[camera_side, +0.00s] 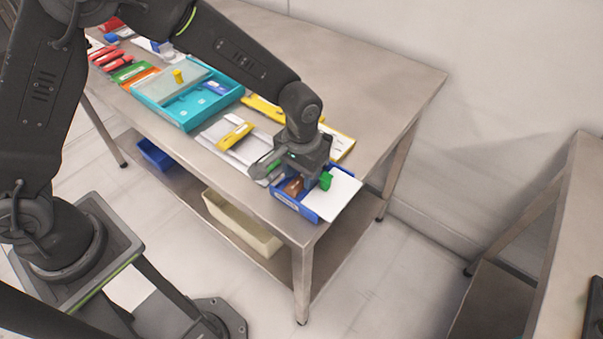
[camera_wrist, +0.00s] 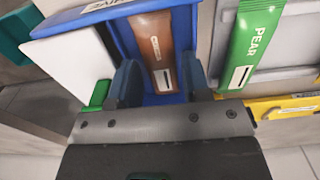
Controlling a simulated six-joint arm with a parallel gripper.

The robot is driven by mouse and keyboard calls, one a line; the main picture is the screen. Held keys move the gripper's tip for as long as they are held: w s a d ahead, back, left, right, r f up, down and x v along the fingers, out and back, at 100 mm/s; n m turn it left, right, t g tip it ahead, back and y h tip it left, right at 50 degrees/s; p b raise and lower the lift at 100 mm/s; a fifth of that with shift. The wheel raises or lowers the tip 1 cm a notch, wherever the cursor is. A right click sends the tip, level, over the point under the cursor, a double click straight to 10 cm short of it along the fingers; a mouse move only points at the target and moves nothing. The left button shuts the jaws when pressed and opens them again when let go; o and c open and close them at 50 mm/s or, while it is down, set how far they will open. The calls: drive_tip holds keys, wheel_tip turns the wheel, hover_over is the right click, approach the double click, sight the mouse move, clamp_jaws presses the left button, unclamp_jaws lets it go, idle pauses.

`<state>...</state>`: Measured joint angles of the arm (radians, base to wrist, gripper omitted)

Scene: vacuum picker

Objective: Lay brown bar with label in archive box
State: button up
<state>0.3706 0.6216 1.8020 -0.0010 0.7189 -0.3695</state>
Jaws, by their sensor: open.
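The archive box (camera_side: 283,197) is a blue open box at the table's near right corner; its blue wall (camera_wrist: 122,40) and part of a label show in the wrist view. The brown bar (camera_wrist: 155,45), with a white label, lies inside the box. It also shows in the side view (camera_side: 293,187), partly hidden by my gripper. My gripper (camera_wrist: 160,72) is over the box and open, with one dark finger on each side of the brown bar. I cannot tell whether the fingers touch the bar.
A white panel (camera_side: 342,193) with a green knob (camera_side: 325,181) is beside the box. A green bar marked PEAR (camera_wrist: 250,40) lies on a grey tray on the other side. A teal box (camera_side: 180,118) stands farther left. The back of the table is clear.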

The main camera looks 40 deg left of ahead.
sight(302, 179)
drive_tip(key=s+a+r+t, duration=0.1)
drive_tip(key=s+a+r, duration=0.1)
drive_tip(key=r, duration=0.7)
drive_tip(key=s+a+r, duration=0.1)
drive_tip(key=a+r, duration=0.2)
drive_tip(key=r, duration=0.6)
drive_tip(key=s+a+r+t, duration=0.2)
drive_tip(key=s+a, duration=0.3)
drive_tip(key=s, duration=0.3)
drive_tip(key=s+a+r+t, duration=0.2)
drive_tip(key=s+a, duration=0.3)
drive_tip(key=s, duration=0.3)
drive_tip(key=shift+a+r+t, duration=0.15)
drive_tip(key=shift+a+t, duration=0.15)
drive_tip(key=shift+a, duration=0.05)
